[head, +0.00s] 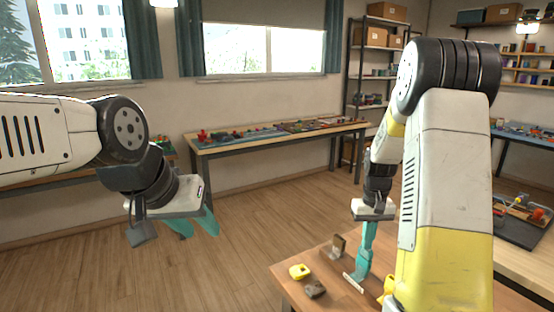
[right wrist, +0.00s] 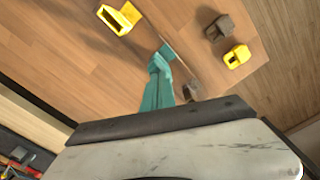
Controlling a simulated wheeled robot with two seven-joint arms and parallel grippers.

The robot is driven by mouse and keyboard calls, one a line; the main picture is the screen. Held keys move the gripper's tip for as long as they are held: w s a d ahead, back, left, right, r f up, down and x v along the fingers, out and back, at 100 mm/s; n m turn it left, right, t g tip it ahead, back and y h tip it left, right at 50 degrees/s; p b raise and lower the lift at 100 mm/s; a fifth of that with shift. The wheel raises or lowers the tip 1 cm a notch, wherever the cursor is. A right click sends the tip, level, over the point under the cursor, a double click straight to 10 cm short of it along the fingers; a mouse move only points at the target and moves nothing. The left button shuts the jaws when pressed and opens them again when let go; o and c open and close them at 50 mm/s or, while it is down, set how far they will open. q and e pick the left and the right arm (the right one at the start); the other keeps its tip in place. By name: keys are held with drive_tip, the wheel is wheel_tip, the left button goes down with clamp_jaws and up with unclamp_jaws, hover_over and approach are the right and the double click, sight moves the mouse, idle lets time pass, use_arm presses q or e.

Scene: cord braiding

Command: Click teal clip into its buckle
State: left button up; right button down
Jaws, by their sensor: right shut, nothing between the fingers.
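My right gripper (head: 362,277) points down at the wooden table, its teal fingers together and nothing visible between them. In the right wrist view its fingertips (right wrist: 165,50) are beside a thin pale strip (right wrist: 182,62). This strip (head: 354,284) lies at the fingertips in the head view. I cannot make out a teal clip or teal buckle apart from the teal fingers; either may be hidden behind them. My left gripper (head: 198,230) hangs in the air left of the table, its teal fingers apart and empty.
On the table (head: 290,264) are a yellow piece (head: 300,271), a dark brown piece (head: 316,289) and an upright brown piece (head: 338,246). A second yellow piece (right wrist: 120,18), hollow, lies on the fingers' other side. A workbench (head: 260,143) stands behind; floor lies between.

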idle(0.3)
drive_tip(key=shift+r, duration=3.95)
drive_tip(key=s+a+r+t+y, duration=0.1)
drive_tip(key=s+a+r+t, duration=0.2)
drive_tip(key=s+a+r, duration=0.55)
drive_tip(key=s+a+r+t, duration=0.1)
drive_tip(key=s+a+r, duration=0.1)
drive_tip(key=s, duration=0.5)
drive_tip(key=s+a+r+t+y, duration=0.1)
drive_tip(key=s+r+t, duration=0.1)
drive_tip(key=s, duration=0.4)
drive_tip(key=shift+s+a+r+n, duration=0.2)
drive_tip(key=shift+s+a+n, duration=0.1)
drive_tip(key=shift+s+a, duration=0.1)
